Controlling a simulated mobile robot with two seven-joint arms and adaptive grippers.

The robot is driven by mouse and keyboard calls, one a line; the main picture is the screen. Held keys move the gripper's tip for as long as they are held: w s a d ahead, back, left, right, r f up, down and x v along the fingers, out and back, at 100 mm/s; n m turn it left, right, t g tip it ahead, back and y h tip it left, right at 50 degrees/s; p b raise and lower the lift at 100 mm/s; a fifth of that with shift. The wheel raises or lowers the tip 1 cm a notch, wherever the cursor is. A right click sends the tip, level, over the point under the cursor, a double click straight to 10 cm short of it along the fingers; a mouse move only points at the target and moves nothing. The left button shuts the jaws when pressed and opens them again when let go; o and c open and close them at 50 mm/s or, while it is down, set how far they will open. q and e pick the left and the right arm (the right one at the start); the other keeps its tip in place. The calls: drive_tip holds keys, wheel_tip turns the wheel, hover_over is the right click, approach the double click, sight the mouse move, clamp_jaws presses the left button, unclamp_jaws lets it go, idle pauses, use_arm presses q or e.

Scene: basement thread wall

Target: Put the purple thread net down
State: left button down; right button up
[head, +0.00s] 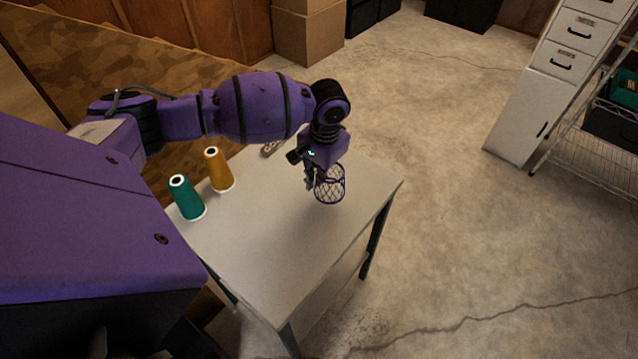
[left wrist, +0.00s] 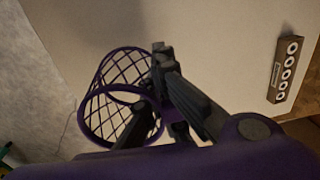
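The purple thread net (head: 330,187) is an open mesh cylinder with purple rims. In the head view it is over the right part of the white table (head: 275,255), beside my left gripper (head: 312,180). In the left wrist view the net (left wrist: 108,118) shows its round rim towards the camera. My left gripper (left wrist: 150,95) appears shut on the near side of the net, with a purple part between its dark fingers. I cannot tell whether the net touches the tabletop. My right gripper is not in view.
A green thread cone (head: 187,198) and an orange one (head: 218,170) stand at the table's left. A small rack with holes (left wrist: 287,70) lies on the table, mostly behind my arm in the head view. The table's front half is clear. A wire shelf (head: 600,150) stands far right.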

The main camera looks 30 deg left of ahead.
use_arm(q)
drive_tip(key=shift+w+a+f, duration=0.1)
drive_tip(key=shift+a+f, duration=0.05)
drive_tip(key=shift+f, duration=0.05)
drive_tip(key=shift+w+a+f, duration=0.1)
drive_tip(key=shift+f, duration=0.8)
drive_tip(key=shift+w+a+f, duration=0.1)
drive_tip(key=shift+f, duration=0.8)
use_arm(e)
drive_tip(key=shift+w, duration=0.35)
use_arm(q)
drive_tip(key=shift+f, duration=0.15)
drive_tip(key=c, duration=2)
unclamp_jaws()
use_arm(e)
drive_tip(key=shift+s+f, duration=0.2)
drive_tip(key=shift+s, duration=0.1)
